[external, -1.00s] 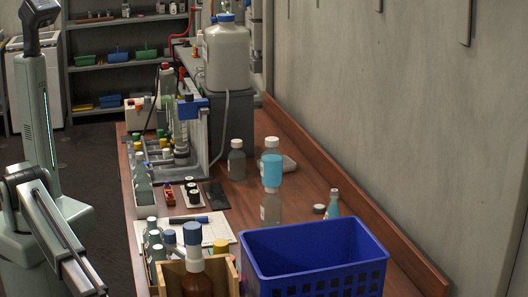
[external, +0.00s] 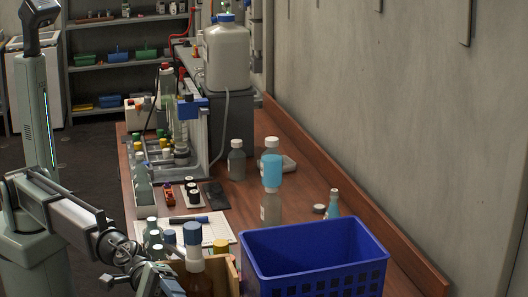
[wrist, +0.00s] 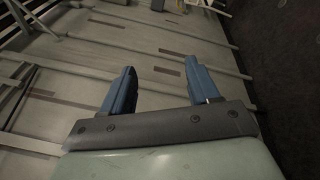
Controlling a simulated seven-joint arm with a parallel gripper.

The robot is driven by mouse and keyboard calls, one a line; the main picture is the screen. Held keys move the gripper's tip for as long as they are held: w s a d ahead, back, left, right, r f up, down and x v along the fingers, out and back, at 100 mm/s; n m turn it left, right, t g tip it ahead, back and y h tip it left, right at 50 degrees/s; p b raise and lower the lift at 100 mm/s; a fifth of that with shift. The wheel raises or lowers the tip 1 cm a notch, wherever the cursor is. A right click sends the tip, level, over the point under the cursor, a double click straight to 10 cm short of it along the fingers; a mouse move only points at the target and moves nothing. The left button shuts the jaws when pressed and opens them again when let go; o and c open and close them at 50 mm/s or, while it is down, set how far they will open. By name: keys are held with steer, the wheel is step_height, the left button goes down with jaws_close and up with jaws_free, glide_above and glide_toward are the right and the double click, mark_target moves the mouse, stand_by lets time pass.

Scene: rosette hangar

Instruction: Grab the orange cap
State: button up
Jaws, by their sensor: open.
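I cannot single out the orange cap with certainty. A yellow-orange cap (external: 221,247) shows in the external view, behind the wooden box at the near end of the bench; what it sits on is mostly hidden. A small orange-red item (external: 168,194) lies farther back on the bench, too small to tell if it is a cap. My gripper (wrist: 160,65) shows in the wrist view with two blue fingers wide apart and nothing between them. In the external view my arm's end is low, left of the wooden box, and no orange cap shows clearly in the wrist view.
A blue basket (external: 315,262) stands at the near right of the bench. A wooden box (external: 232,276) and a blue-capped brown bottle (external: 195,264) are close to my arm. Several small bottles stand beside them. The bench strip along the right wall (external: 385,245) is mostly free.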

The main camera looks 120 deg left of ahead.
steer(key=w+a+r+t+y, duration=0.1)
steer(key=a+r+y, duration=0.1)
steer(key=a+r, duration=0.6)
steer(key=w+a+r+m+t+y, duration=0.1)
steer(key=a+r+y, duration=0.15)
steer(key=a, duration=0.95)
steer(key=w+a+r+t+y, duration=0.1)
steer(key=a+r+y, duration=0.1)
steer(key=a+r, duration=0.55)
steer(key=s+a+f+m+g+y, duration=0.2)
steer(key=s+a+f+m+g, duration=0.25)
steer(key=s+a+f, duration=0.45)
steer(key=s+a+f+m+g+y, duration=0.1)
steer(key=s+a+f+m+g, duration=0.2)
steer(key=s+a+f+g, duration=0.6)
steer(key=s+a+f+m+g+y, duration=0.2)
steer(key=s+a+f+m, duration=0.25)
steer(key=s+f, duration=0.85)
steer(key=shift+n+t+h, duration=0.25)
steer(key=shift+n+t, duration=0.05)
steer(key=shift+t, duration=0.05)
steer(key=shift+a+x, duration=0.2)
steer(key=shift+x, duration=6.2)
steer(key=shift+a, duration=0.1)
